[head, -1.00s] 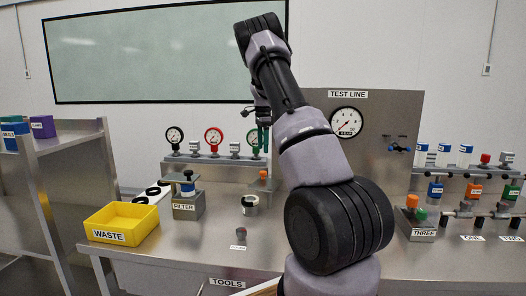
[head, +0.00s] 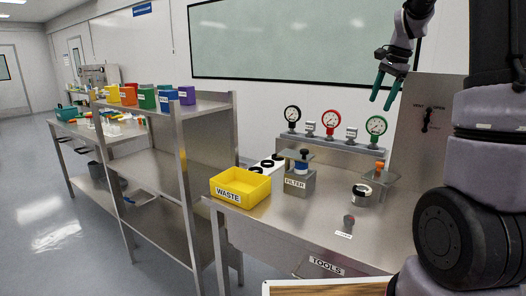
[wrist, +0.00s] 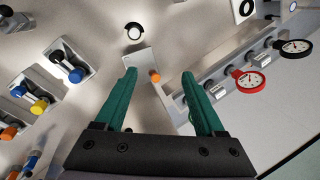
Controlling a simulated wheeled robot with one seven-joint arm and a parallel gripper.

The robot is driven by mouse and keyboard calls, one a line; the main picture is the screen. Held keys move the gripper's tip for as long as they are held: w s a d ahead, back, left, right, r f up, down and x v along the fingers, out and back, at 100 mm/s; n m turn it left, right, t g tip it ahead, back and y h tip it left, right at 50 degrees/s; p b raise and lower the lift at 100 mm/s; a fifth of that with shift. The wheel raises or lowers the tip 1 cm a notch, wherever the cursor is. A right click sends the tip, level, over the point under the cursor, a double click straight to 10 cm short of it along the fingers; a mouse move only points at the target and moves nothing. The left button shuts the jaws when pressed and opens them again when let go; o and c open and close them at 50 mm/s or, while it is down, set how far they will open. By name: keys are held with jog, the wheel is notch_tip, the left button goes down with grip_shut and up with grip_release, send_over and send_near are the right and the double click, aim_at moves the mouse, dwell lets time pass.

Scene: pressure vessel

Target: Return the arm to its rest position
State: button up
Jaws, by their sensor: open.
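My gripper (head: 388,88) is raised in front of the board at the upper right of the head view, above the bench. Its two green fingers point down and stand apart with nothing between them. In the wrist view my gripper (wrist: 158,85) also shows open and empty, with the bench far below. My arm fills the right edge of the head view.
A shelf (head: 165,155) with coloured bins stands left. Floor at the left is clear.

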jog(key=s+a+r+n+t, duration=0.1)
jog(key=s+a+r+n, duration=0.2)
jog(key=s, duration=0.4)
jog(key=s+a+r+n+t, duration=0.1)
jog(key=s+a+r+n, duration=0.15)
jog(key=s+a, duration=0.3)
jog(key=s+a+f+n+t, duration=0.1)
jog(key=s+a+n, duration=0.1)
jog(key=s, duration=0.5)
jog(key=s+a+n+t, duration=0.1)
jog(key=s+a+n, duration=0.1)
jog(key=s, duration=0.6)
jog(key=shift+a+f+n, duration=0.35)
jog(key=shift+a, duration=0.1)
